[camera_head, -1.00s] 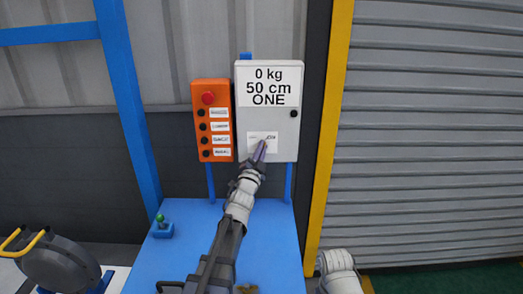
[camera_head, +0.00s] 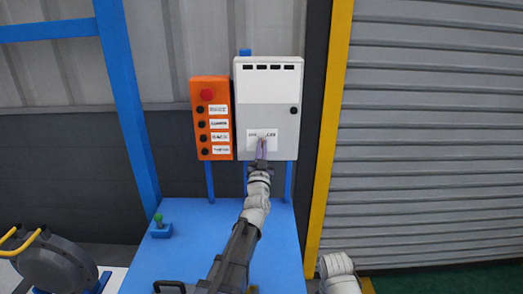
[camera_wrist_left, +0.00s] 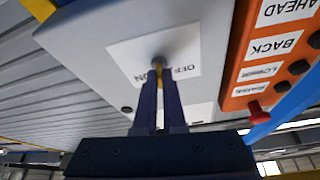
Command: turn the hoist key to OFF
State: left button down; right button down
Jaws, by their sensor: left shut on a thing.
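My left gripper (camera_head: 262,140) reaches up to this label. In the left wrist view its fingers (camera_wrist_left: 158,76) are shut on the hoist key (camera_wrist_left: 158,66), a small yellowish piece at a grey round switch (camera_wrist_left: 172,50). The fingers hide most of the key, so its exact angle cannot be told.
An orange button box (camera_head: 210,118) with a red knob hangs directly left of the control box. The blue table (camera_head: 190,240) lies below, with a small green-topped device (camera_head: 160,227) at its left edge. A yellow post (camera_head: 328,130) and grey shutter (camera_head: 430,120) stand right.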

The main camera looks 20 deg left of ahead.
pick_arm(q)
jog(key=n+g+y, duration=0.1)
jog(key=n+y, duration=0.1)
jog(key=n, duration=0.3)
jog(key=n+g+y+p, duration=0.1)
jog(key=n+y, duration=0.1)
jog(key=n, duration=0.3)
jog(key=n+g+y+p, duration=0.1)
jog(key=n+y, duration=0.1)
jog(key=n, duration=0.3)
jog(key=shift+w+d+r+g+y, duration=0.15)
jog(key=shift+d+g+y, duration=0.05)
jog(key=shift+g+y, duration=0.2)
jog(key=shift+n, duration=0.5)
jog(key=c, duration=1)
grip_release()
